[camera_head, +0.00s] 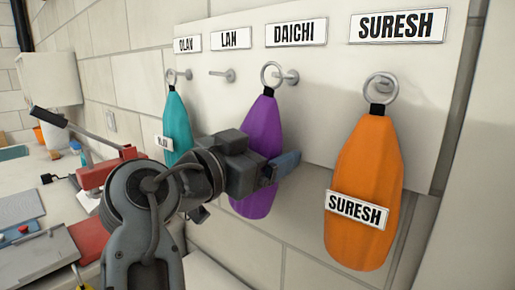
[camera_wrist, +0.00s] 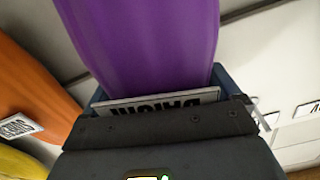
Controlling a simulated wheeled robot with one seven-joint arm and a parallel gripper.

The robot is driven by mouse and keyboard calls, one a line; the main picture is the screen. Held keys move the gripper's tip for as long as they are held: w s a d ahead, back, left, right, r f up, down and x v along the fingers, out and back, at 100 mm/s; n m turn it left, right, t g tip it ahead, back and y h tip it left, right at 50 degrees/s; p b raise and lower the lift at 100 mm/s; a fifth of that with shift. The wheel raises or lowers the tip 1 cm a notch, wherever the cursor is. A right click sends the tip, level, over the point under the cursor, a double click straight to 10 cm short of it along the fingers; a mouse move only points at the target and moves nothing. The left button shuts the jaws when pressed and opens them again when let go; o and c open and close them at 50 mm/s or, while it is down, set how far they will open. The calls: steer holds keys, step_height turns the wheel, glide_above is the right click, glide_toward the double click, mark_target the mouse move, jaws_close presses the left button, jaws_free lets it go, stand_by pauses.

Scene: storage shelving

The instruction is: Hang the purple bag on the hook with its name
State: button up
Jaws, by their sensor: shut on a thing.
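The purple bag (camera_head: 262,125) hangs upright below its metal ring (camera_head: 271,75), in front of the board. The ring overlaps the hook (camera_head: 291,77) under the DAICHI sign (camera_head: 296,33); I cannot tell for certain whether the hook passes through it. My gripper (camera_head: 279,168) is shut on the lower part of the purple bag, which also fills the top of the wrist view (camera_wrist: 145,45). The bag's name tag (camera_wrist: 155,106) shows upside down in the wrist view and reads DAICHI. My gripper hides part of the bag in the head view.
An orange bag (camera_head: 362,165) tagged SURESH hangs at right under the SURESH sign (camera_head: 397,26). A teal bag (camera_head: 176,125) hangs at left. The hook (camera_head: 226,75) under the LAN sign (camera_head: 229,39) is empty. A cluttered counter (camera_head: 45,190) lies at left.

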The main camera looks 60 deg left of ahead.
steer(key=shift+w+a+r, duration=0.1)
steer(key=shift+w+r, duration=0.05)
steer(key=shift+w, duration=0.1)
steer(key=shift+w+f+b, duration=0.15)
steer(key=shift+f+b, duration=0.15)
steer(key=shift+b, duration=0.05)
steer(key=shift+w+f+b, duration=0.1)
steer(key=shift+w+b, duration=0.3)
steer(key=shift+b, duration=0.2)
steer(key=shift+w, duration=0.1)
steer(key=o, duration=1.6)
steer(key=shift+c, duration=0.2)
steer(key=shift+s, duration=0.35)
steer(key=b+v, duration=0.1)
steer(key=v, duration=0.7)
steer(key=shift+s+b, duration=0.15)
steer(key=shift+b, duration=0.2)
